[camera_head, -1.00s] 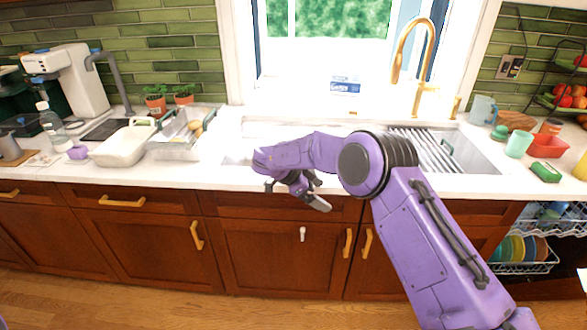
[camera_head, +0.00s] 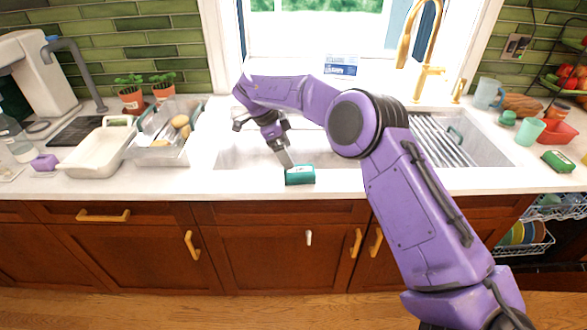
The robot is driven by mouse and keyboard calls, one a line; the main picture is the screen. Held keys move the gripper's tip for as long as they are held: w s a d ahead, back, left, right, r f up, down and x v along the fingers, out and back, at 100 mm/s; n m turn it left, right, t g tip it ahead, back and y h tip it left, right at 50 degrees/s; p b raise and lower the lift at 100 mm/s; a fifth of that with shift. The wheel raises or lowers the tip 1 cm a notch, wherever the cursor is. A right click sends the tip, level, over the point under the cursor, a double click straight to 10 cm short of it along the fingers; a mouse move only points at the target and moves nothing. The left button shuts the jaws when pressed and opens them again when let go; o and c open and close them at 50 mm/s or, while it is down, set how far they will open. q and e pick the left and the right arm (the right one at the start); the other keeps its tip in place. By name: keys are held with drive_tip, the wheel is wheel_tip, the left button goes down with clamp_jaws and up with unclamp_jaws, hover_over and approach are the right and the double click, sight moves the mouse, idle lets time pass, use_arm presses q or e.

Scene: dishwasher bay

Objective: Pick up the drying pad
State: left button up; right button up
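No thing is plainly marked as the drying pad. A flat dark mat (camera_head: 78,131) lies on the counter at the left, by the coffee machine. A small green block with a pale label (camera_head: 299,175) sits at the counter's front edge before the sink. My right arm comes in from the lower right and reaches over the sink. Its gripper (camera_head: 274,140) hangs just above and behind the green block, with one finger close to it. Whether they touch, and how wide the fingers are, is unclear. My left gripper is not in view.
A white tray (camera_head: 95,152) and a dish rack (camera_head: 165,155) stand left of the sink. A slatted rack (camera_head: 438,140) covers the sink's right part. The gold faucet (camera_head: 428,70) rises behind. Cups, a red bowl (camera_head: 557,133) and another green block (camera_head: 557,161) are at right.

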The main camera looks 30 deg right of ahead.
sight(300, 169)
drive_tip(key=s+f, duration=0.1)
drive_tip(key=s+d+f+p, duration=0.1)
drive_tip(key=shift+d+f, duration=0.3)
drive_tip(key=p+x, duration=0.1)
drive_tip(key=x, duration=0.3)
drive_tip(key=shift+w+d+f, duration=0.1)
drive_tip(key=shift+f, duration=0.05)
drive_tip(key=shift+d+f, duration=0.15)
drive_tip(key=shift+f, duration=0.1)
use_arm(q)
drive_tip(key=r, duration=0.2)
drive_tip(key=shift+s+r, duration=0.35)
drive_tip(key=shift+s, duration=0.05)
use_arm(e)
drive_tip(key=shift+c, duration=0.4)
drive_tip(key=c, duration=1)
